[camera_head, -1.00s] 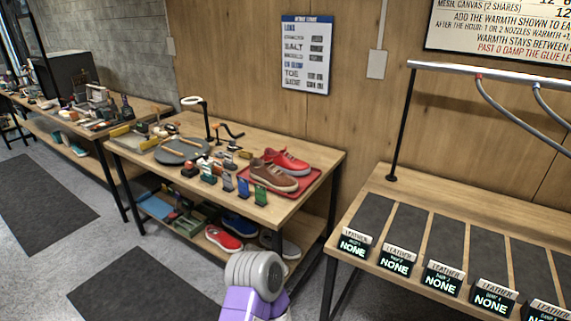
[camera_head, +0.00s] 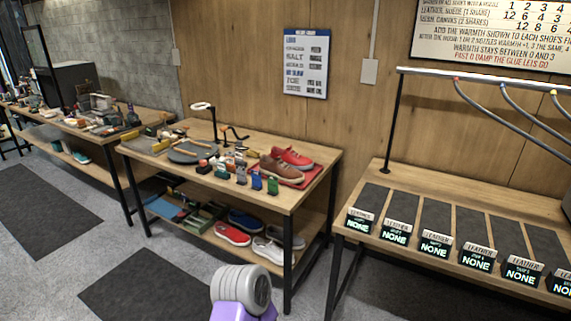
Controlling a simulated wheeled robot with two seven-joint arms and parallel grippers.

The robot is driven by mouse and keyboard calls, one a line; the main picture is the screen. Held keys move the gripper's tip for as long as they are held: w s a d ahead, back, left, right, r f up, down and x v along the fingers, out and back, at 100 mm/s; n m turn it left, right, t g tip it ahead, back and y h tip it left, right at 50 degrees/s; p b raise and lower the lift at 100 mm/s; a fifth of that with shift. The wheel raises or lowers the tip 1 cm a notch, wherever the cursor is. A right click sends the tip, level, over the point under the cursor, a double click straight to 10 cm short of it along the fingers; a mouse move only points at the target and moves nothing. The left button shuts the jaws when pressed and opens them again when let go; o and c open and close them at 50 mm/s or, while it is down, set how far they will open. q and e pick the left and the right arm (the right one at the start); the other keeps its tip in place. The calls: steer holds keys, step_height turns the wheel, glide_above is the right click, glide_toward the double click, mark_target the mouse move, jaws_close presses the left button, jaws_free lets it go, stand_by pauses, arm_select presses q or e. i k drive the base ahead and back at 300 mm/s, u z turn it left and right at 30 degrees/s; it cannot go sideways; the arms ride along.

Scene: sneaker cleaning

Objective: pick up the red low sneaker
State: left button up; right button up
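A red sneaker (camera_head: 292,157) sits on the red tray (camera_head: 311,181) on the middle workbench, beside a brown sneaker (camera_head: 277,169) that partly hides it. Another red sneaker with a white sole (camera_head: 232,234) lies on the bench's lower shelf, near the front edge. I cannot tell from the picture which of the two is the one called low. A blue shoe (camera_head: 246,220) and light grey shoes (camera_head: 268,247) are on the shelf to its right. Neither of my grippers shows; only a grey and purple part of my arm is at the bottom.
The middle workbench (camera_head: 200,132) holds a lamp, a round dark mat and several small bottles and tools. A rack bench with dark pads and "NONE" signs (camera_head: 435,243) stands at right. Another cluttered bench is at far left. Open floor with dark mats (camera_head: 142,287) lies in front.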

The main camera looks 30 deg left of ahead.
mark_target(298, 162)
steer(key=u, duration=0.6)
steer(key=i, duration=1.1)
steer(key=u, duration=0.85)
